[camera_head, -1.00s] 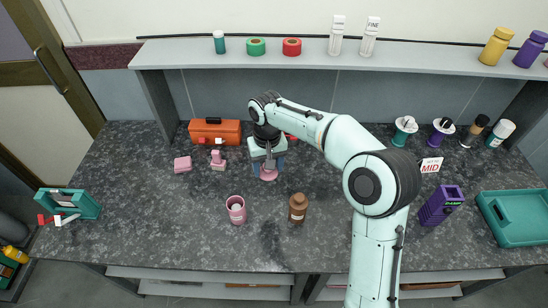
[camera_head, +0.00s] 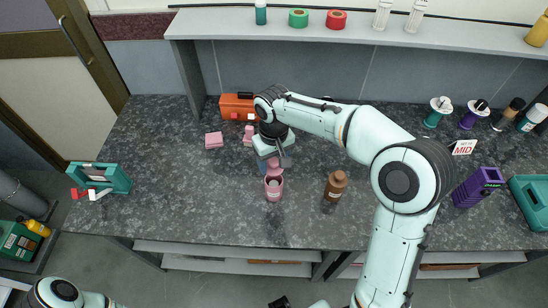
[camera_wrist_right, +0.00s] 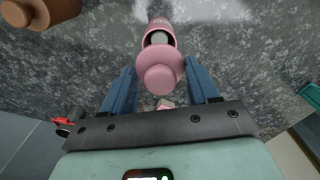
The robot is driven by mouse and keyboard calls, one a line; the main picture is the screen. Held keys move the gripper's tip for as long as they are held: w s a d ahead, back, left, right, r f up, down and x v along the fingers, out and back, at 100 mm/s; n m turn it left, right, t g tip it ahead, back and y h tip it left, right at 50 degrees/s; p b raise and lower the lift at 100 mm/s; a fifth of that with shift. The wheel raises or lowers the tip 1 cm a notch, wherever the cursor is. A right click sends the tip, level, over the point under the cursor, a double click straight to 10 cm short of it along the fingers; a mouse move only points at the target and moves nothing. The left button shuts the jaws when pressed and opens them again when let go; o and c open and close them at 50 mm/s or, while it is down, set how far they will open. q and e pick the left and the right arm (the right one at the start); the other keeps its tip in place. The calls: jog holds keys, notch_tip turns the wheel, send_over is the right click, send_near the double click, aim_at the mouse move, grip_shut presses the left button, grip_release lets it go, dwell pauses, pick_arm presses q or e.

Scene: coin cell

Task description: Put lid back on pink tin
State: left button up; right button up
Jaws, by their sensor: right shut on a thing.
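The pink tin (camera_head: 274,190) stands open on the dark counter, with something pale inside; it also shows in the right wrist view (camera_wrist_right: 169,27). My right gripper (camera_head: 272,161) is shut on the round pink lid (camera_head: 274,170). In the right wrist view the lid (camera_wrist_right: 158,74) sits between the blue fingers (camera_wrist_right: 160,82) and overlaps the near side of the tin's mouth. The opening is still partly visible. I cannot tell whether lid and tin touch. Part of my left arm shows at the bottom left of the head view; its gripper is not clearly seen.
A brown bottle (camera_head: 335,186) stands right of the tin. A pink block (camera_head: 214,140), a pink stamp-like item (camera_head: 248,136) and an orange toolbox (camera_head: 238,107) are behind it to the left. The counter left of the tin is clear.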

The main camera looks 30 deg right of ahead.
jog(key=shift+f+b, duration=1.55)
jog(key=shift+f, duration=0.8)
jog(key=shift+f+b, duration=0.35)
jog(key=shift+f, duration=0.35)
pick_arm(q)
jog(key=f, duration=0.1)
jog(key=s+f, duration=0.1)
jog(key=f, duration=0.1)
jog(key=s+f, duration=0.1)
jog(key=shift+f, duration=0.2)
jog(key=shift+w+r, duration=0.1)
jog(key=shift+r, duration=0.1)
pick_arm(e)
jog(key=shift+f, duration=0.1)
jog(key=o, duration=1.3)
pick_arm(q)
jog(key=shift+r+p, duration=0.1)
jog(key=shift+p, duration=0.2)
